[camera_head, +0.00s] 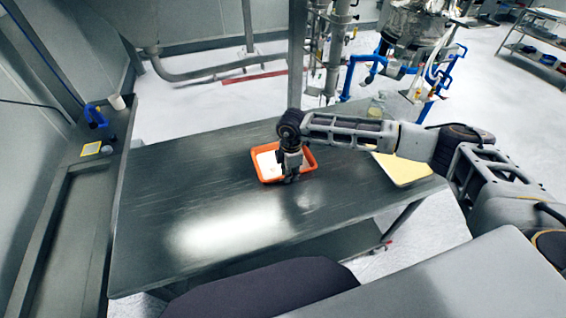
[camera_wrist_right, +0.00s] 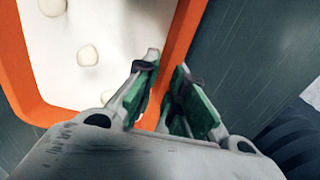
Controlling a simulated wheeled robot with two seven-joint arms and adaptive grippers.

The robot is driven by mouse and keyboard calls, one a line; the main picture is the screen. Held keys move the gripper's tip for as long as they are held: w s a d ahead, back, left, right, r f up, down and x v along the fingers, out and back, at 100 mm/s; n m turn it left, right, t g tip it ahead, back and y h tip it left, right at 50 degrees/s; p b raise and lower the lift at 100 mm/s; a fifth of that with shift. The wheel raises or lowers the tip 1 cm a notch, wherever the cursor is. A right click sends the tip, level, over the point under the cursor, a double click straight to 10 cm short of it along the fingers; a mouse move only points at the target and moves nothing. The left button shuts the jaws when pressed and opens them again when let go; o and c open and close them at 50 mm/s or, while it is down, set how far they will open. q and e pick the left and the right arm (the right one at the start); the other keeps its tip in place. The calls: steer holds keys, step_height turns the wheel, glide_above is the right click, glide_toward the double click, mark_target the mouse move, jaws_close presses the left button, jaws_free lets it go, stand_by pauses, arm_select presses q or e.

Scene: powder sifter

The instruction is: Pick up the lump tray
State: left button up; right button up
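The lump tray (camera_head: 313,162) is a shallow orange tray with a white inside, resting on the dark metal table. In the right wrist view its orange rim (camera_wrist_right: 25,85) and several pale round lumps, such as one lump (camera_wrist_right: 88,55), show. My right gripper (camera_head: 290,178) is at the tray's near side, pointing down. In the right wrist view the gripper (camera_wrist_right: 166,72) has its fingers drawn close together, one on each side of the tray's rim. It looks shut on the rim, though the contact itself is partly hidden. My left gripper is not in view.
The metal table (camera_head: 190,200) is mostly bare around the tray. A yellowish board (camera_head: 405,168) lies at its right end, near my right forearm. A clear container (camera_head: 376,108) stands at the back right. Pipes and a machine (camera_head: 412,25) stand behind the table.

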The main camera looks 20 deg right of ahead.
jaws_close()
stand_by(0.3)
steer(key=shift+r, duration=0.15)
step_height(320, 180, up, 10)
steer(key=b, duration=0.1)
steer(key=shift+b, duration=0.35)
steer(key=shift+f, duration=0.2)
stand_by(0.5)
